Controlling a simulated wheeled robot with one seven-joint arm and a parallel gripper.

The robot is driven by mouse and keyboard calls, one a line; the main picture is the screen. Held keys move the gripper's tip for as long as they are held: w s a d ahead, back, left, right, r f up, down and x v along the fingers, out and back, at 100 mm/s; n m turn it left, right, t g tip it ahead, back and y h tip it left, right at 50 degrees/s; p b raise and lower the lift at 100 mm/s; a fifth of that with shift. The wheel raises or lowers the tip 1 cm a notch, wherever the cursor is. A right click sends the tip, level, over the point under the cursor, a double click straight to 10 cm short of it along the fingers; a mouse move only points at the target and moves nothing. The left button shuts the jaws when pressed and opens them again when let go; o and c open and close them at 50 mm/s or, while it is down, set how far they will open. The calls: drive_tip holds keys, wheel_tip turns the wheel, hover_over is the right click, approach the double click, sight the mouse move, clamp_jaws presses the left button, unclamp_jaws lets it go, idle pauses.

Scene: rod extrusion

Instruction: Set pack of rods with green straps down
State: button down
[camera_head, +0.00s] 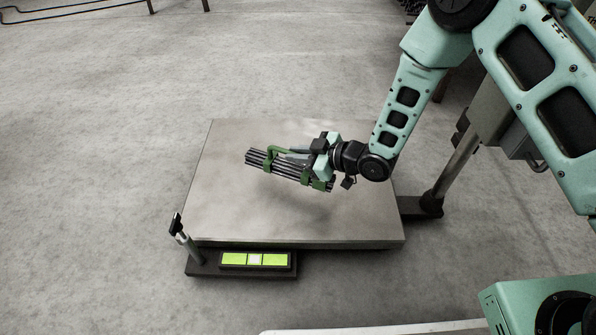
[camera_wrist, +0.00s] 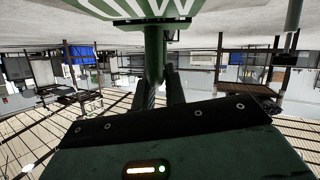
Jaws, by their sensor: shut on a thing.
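The pack of rods (camera_head: 262,162) is a bundle of dark rods with green straps. It lies roughly level, slightly tilted in the picture, over the middle of a grey metal platform (camera_head: 225,215). My gripper (camera_head: 292,153) comes from the right and is shut on the pack's green upper part. A soft shadow lies on the platform below; I cannot tell exactly how big the gap is. In the wrist view, an upright green bar (camera_wrist: 154,55) of the pack stands between the dark fingers, with a green band with white letters (camera_wrist: 135,10) at the top.
A dark base with a green lit display (camera_head: 255,260) and a short post (camera_head: 180,235) stand at the platform's front left. A metal column (camera_head: 455,175) rises at the right. The platform around the pack is bare, and the concrete floor to the left is clear.

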sight(298, 173)
wheel_tip(298, 173, down, 7)
drive_tip(key=b, duration=0.4)
drive_tip(key=shift+f, duration=0.2)
drive_tip(key=c, duration=1.5)
unclamp_jaws()
drive_tip(key=shift+o, duration=0.2)
